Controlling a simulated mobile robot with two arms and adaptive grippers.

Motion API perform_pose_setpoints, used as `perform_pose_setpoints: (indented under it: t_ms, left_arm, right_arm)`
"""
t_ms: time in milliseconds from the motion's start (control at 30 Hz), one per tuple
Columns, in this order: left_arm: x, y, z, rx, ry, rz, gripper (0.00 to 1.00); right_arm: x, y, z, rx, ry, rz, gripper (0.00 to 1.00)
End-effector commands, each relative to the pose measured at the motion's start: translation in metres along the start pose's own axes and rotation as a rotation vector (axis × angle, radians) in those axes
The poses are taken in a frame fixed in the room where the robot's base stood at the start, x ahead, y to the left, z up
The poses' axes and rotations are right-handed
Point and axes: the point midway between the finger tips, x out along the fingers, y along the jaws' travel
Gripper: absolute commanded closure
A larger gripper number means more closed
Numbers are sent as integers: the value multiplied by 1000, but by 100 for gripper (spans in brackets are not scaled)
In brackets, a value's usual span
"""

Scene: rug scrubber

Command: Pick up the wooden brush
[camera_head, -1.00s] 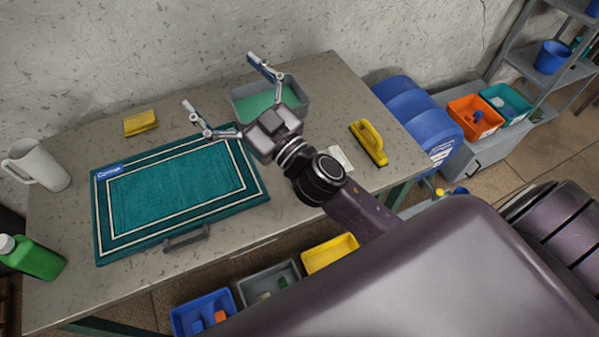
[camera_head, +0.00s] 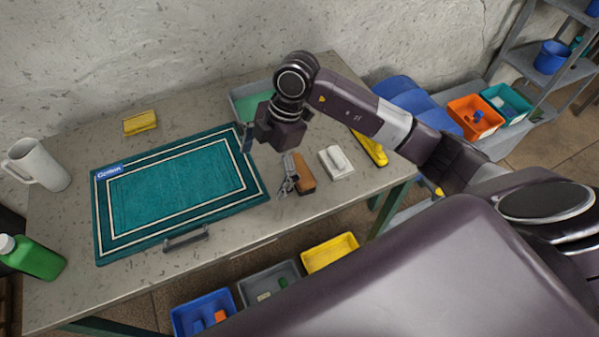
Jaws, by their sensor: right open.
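The wooden brush (camera_head: 304,174) is a small brown block on the table, just right of the green mat. My right gripper (camera_head: 267,165) points down over the table with its fingers spread, empty. One finger is by the mat's upper right edge; the other overlaps the brush's left side in the picture. I cannot tell whether that finger touches the brush. Part of the brush's left side is hidden behind it. My left gripper is not in view.
A white handled block (camera_head: 337,162) lies close right of the brush. The green mat (camera_head: 175,190) fills the table's middle. A yellow sponge (camera_head: 140,122) lies farther left.

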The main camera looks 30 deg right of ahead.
Motion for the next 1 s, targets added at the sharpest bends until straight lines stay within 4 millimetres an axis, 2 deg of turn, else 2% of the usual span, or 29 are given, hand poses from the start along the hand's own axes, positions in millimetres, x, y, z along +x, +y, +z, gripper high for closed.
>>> perform_pose_setpoints:
  t_ms: [33, 100, 233, 367, 567, 767, 900, 1000]
  left_arm:
    - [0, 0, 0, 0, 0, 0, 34]
    - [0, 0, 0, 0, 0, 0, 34]
    - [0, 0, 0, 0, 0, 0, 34]
    - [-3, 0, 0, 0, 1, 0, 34]
    - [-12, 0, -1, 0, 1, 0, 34]
    - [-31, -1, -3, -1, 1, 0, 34]
    - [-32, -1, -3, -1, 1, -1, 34]
    - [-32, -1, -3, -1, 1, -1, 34]
  right_arm:
    - [-8, 0, 25, 50, -89, -15, 0]
    - [-19, -2, 52, 116, -191, -33, 0]
    - [-34, -5, 83, 198, -307, -48, 0]
    - [-32, -8, 94, 228, -344, -55, 0]
    - [-12, -11, 101, 228, -343, -57, 0]
    - [14, -15, 110, 227, -342, -59, 0]
    - [30, -15, 116, 225, -342, -55, 0]
    - [35, -16, 117, 224, -342, -55, 0]
